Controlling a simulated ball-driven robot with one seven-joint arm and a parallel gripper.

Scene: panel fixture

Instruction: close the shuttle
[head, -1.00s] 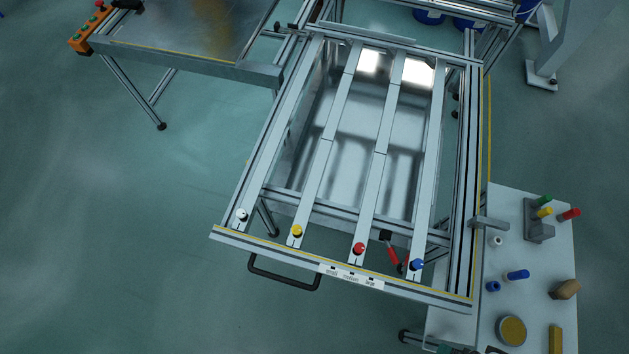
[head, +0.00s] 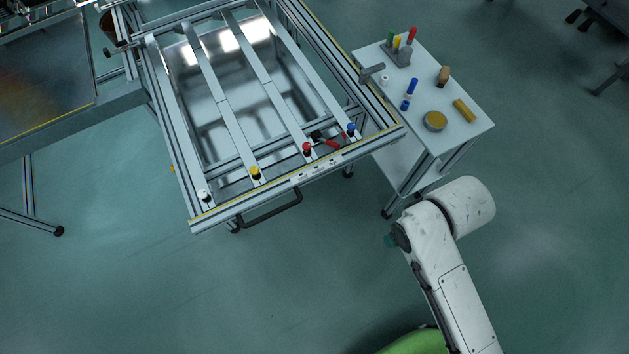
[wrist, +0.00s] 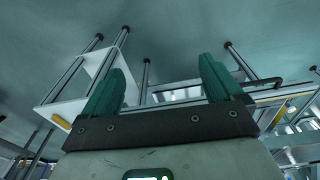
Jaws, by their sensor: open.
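The shuttle appears to be the aluminium frame (head: 191,226) with long slats over a shiny tray, left of centre in the head view. A black bar handle (head: 270,210) is on its front edge. White, yellow, red and blue knobs sit along that edge. In the wrist view the handle (wrist: 264,82) shows at the right, beyond the fingers. My gripper (wrist: 160,80) has two teal fingers, spread apart and empty. In the head view only a little teal of it shows at the end of my arm, over the floor, right of the handle and apart from it.
A small white side table (head: 457,139) with markers, a yellow block and a round dish stands right of the frame, near my arm. A red-handled clamp (head: 326,141) lies near the front edge. A metal-topped table (head: 50,80) is at the left. Floor in front is clear.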

